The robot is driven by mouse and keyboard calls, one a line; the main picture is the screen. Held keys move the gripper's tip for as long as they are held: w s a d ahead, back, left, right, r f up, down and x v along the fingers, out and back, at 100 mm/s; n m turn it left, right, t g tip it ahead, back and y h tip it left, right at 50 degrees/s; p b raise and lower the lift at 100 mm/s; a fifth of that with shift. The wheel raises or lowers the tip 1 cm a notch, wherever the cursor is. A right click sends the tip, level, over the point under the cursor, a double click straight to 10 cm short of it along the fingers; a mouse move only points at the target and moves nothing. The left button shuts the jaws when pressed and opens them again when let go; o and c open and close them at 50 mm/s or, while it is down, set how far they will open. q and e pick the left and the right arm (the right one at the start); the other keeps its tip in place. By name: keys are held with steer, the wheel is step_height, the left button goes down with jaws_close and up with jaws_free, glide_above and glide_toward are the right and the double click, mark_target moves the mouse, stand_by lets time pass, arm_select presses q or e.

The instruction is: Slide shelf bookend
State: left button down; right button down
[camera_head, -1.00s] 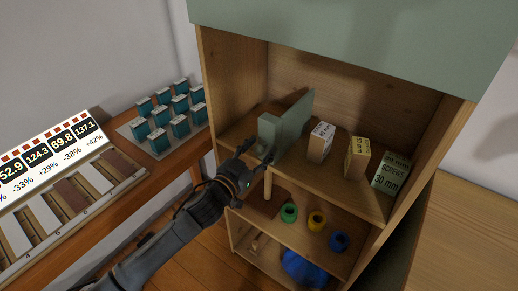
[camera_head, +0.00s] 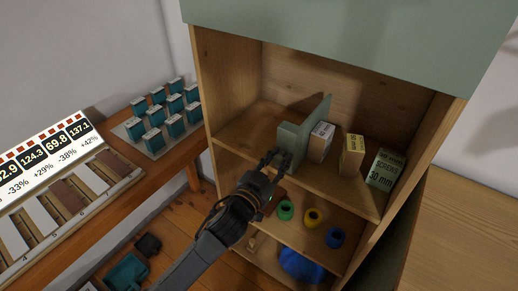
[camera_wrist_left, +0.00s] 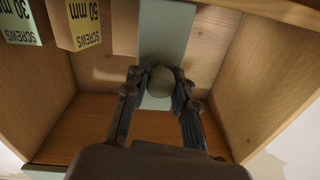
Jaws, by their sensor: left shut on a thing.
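The grey-green bookend (camera_head: 308,127) stands upright on the upper shelf (camera_head: 236,133), its tall plate close to a screw box (camera_head: 320,142). My left gripper (camera_head: 278,160) is at the shelf's front edge, at the bookend's near end. In the left wrist view, my left gripper's fingers (camera_wrist_left: 160,88) are shut around a round knob (camera_wrist_left: 161,80) in front of the bookend plate (camera_wrist_left: 165,30). The gripper hides part of the bookend's front in the head view. My right gripper is not in view.
Two more screw boxes, a yellow one (camera_head: 352,155) and a pale green one (camera_head: 386,169), stand to the right. The upper shelf is clear left of the bookend. A side table (camera_head: 120,165) stands left.

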mark_target(292, 166)
arm_select(q)
steer(key=s+d, duration=0.2)
steer(key=d, duration=0.1)
steer(key=shift+s+d, duration=0.1)
steer(key=shift+s, duration=0.1)
steer(key=c, duration=1.1)
jaws_free()
steer(key=shift+o, duration=0.2)
steer(key=v, duration=1.2)
steer(key=shift+f, duration=0.1)
